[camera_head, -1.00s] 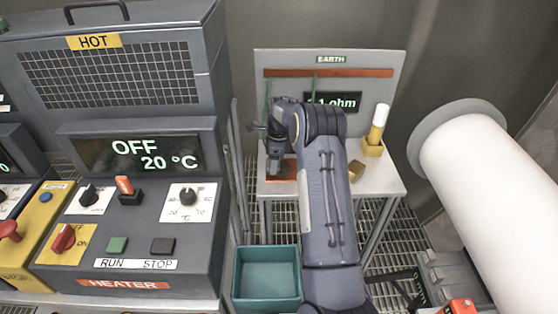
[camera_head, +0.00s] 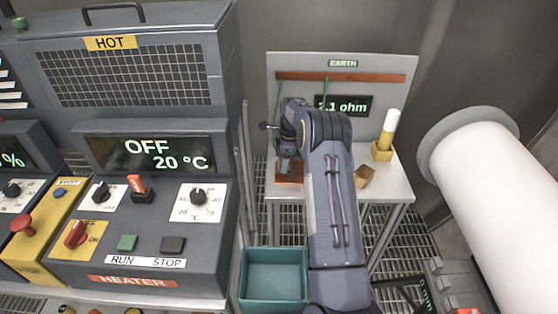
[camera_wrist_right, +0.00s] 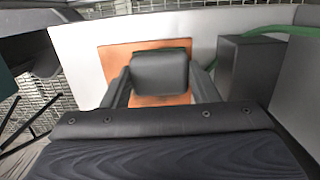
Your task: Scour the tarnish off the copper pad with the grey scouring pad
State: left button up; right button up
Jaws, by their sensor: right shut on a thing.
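The copper pad (camera_head: 289,180) is an orange-brown square on the white table, left of my right arm in the head view. In the right wrist view the copper pad (camera_wrist_right: 119,58) shows around the scouring pad, with darker patches near it. My right gripper (camera_head: 289,166) is over the copper pad, pointing down. In the wrist view its fingers (camera_wrist_right: 160,88) are shut on the dark grey scouring pad (camera_wrist_right: 159,72), which is over the copper; whether it touches is hard to tell. My left gripper is not in view.
A yellow holder (camera_head: 382,152) with a white-topped stick and a small brown block (camera_head: 364,176) stand on the table right of my arm. The earth panel (camera_head: 343,62) rises behind. A teal bin (camera_head: 273,280) is in front, the heater cabinet (camera_head: 150,160) left, a white cylinder (camera_head: 490,185) right.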

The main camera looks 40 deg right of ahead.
aim_at(297, 168)
jog(key=shift+s+d+f, duration=0.15)
jog(key=shift+s+d, duration=1.5)
jog(key=shift+d, duration=0.15)
jog(key=shift+s+d, duration=1.15)
jog(key=shift+d, duration=0.2)
jog(key=shift+w+r+p, duration=0.15)
jog(key=shift+r+p, duration=1.65)
jog(key=shift+r, duration=1.3)
jog(key=shift+r, duration=0.1)
jog(key=shift+r+p, duration=0.5)
jog(key=shift+r, duration=0.9)
